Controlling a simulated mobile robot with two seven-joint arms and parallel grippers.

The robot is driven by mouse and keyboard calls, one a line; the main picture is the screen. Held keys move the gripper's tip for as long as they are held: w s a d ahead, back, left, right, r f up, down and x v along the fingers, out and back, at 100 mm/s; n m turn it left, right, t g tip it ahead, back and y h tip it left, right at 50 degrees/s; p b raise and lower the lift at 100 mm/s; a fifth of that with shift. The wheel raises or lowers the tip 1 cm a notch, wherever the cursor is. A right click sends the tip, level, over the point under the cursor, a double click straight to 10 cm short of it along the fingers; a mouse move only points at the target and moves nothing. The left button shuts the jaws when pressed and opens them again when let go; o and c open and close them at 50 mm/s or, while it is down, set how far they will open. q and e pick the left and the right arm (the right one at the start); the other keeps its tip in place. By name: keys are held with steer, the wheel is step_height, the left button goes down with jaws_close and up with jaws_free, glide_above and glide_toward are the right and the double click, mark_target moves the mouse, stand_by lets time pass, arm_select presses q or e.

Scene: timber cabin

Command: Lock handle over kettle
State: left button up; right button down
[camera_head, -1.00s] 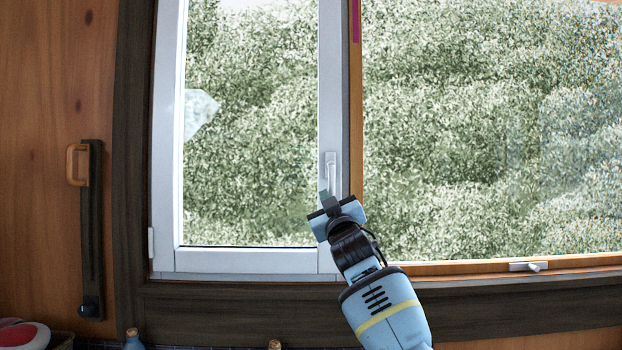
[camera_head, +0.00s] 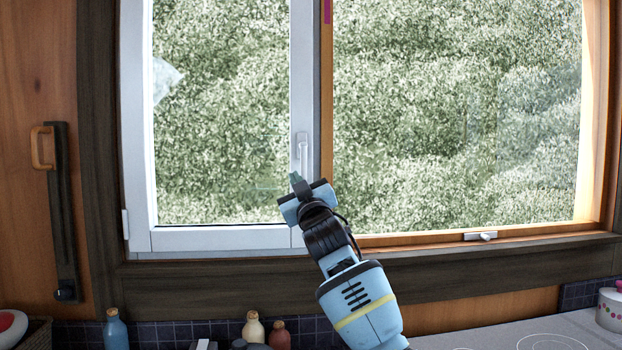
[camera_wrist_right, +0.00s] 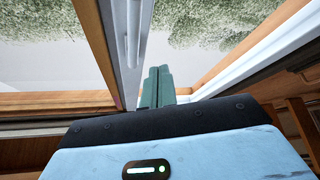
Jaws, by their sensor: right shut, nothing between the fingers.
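A white window handle (camera_head: 303,150) hangs straight down on the frame of the left window pane; it also shows in the wrist view (camera_wrist_right: 132,38). A second small white handle (camera_head: 483,236) lies roughly level on the bottom frame of the right pane. My right gripper (camera_head: 295,179) is just below the upright handle; its green fingers are together and empty in the wrist view (camera_wrist_right: 157,88). I cannot tell if they touch the handle. A white pot with pink dots (camera_head: 609,309), possibly the kettle, is cut off at the right edge. My left gripper is out of view.
Below the window is a grey counter (camera_head: 470,336) with hob rings at the right. A blue bottle (camera_head: 115,330), a cream bottle (camera_head: 253,327) and a reddish bottle (camera_head: 279,335) stand along the back. A wooden handle (camera_head: 43,148) is on a dark bar at left.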

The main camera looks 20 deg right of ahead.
steer(key=s, duration=0.2)
steer(key=s+d, duration=0.1)
steer(key=s, duration=0.1)
steer(key=shift+s+p, duration=0.3)
steer(key=shift+f, duration=0.1)
stand_by(0.4)
